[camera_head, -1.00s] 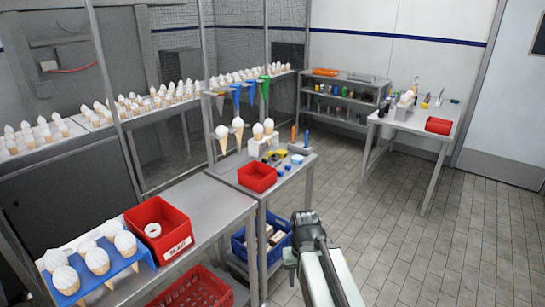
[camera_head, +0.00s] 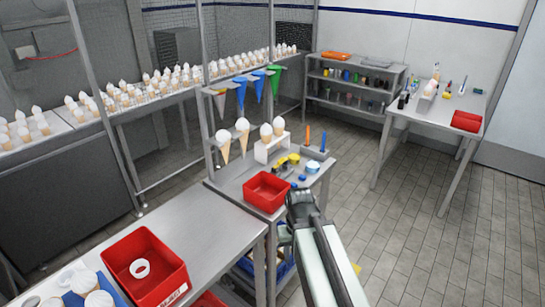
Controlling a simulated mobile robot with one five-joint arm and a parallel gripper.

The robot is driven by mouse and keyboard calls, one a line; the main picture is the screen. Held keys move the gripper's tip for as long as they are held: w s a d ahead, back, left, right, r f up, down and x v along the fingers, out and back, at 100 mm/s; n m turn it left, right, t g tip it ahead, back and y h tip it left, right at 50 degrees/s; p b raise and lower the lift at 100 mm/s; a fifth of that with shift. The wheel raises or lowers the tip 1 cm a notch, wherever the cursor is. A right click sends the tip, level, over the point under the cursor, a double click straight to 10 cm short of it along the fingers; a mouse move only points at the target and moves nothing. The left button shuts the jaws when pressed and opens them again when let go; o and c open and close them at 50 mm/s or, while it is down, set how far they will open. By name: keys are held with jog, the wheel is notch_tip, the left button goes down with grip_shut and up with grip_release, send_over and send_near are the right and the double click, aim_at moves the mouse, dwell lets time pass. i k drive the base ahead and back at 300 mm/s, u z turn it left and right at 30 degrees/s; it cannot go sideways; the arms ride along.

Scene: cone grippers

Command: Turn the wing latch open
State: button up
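I cannot make out a wing latch in this view. My arm reaches up from the bottom of the picture, and my gripper (camera_head: 299,203) is at its far end, dark and seen from behind. In the picture it overlaps the front right edge of the small metal table (camera_head: 228,183), just right of a red bin (camera_head: 267,191). Its fingertips are hidden, so I cannot see whether it is open or shut or holds anything. Small yellow and black items (camera_head: 287,160) and a small blue-and-white round item (camera_head: 312,167) lie on that table, too small to identify.
A long metal table (camera_head: 215,225) at front left carries a larger red bin (camera_head: 145,265) with a white ring inside. A shelf rack (camera_head: 356,85) and another table (camera_head: 440,113) stand further back. The tiled floor (camera_head: 420,240) at right is clear.

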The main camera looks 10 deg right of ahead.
aim_at(282, 159)
jog(key=z, duration=0.1)
jog(key=k, duration=0.5)
jog(key=u, duration=1.65)
jog(key=k, duration=1)
jog(key=z, duration=1.25)
jog(key=i, duration=1.65)
jog(key=z, duration=0.05)
